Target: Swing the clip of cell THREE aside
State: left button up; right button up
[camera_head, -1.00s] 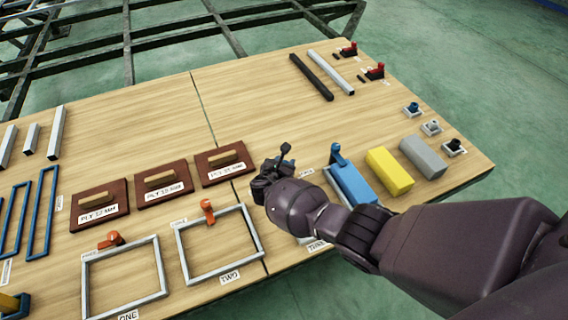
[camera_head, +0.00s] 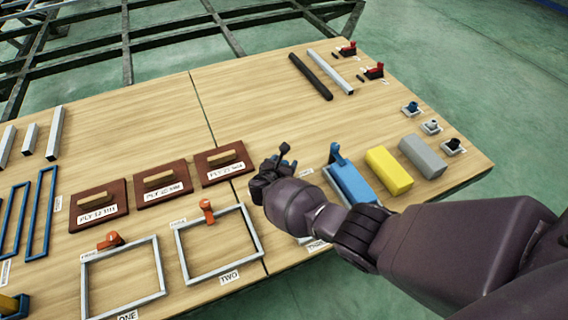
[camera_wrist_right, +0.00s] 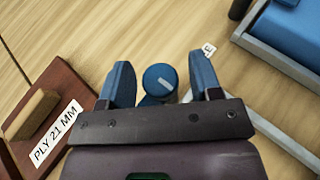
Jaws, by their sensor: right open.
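My right gripper (camera_head: 276,164) is over the table near cell THREE, pointing down with its fingers apart. In the right wrist view a blue round knob with a pale stripe, which looks like the clip of cell THREE (camera_wrist_right: 160,79), stands between the two fingers (camera_wrist_right: 160,72). A gap shows on each side of it, wider on the right. A grey frame bar, apparently of cell THREE (camera_wrist_right: 285,140), runs at lower right. In the head view my forearm hides most of that cell; its THREE label (camera_head: 317,245) partly shows. My left gripper is not in view.
Left of the gripper lie brown plywood pads, the nearest being PLY 21 MM (camera_head: 226,163). Cells ONE (camera_head: 163,268) and TWO (camera_head: 257,231) have orange clips. Right stand a blue block (camera_head: 352,185), a yellow block (camera_head: 390,172) and a grey block (camera_head: 424,157).

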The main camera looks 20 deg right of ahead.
jog(key=shift+s+a+r, duration=0.15)
jog(key=shift+a+r, duration=0.15)
jog(key=shift+r, duration=0.05)
pick_arm(q)
jog(key=p, duration=0.2)
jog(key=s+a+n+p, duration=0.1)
jog(key=p, duration=0.1)
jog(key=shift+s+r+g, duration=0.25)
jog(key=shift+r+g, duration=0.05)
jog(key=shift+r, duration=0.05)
pick_arm(e)
jog(key=v, duration=1)
jog(key=shift+s+f, duration=0.15)
jog(key=shift+f, duration=0.1)
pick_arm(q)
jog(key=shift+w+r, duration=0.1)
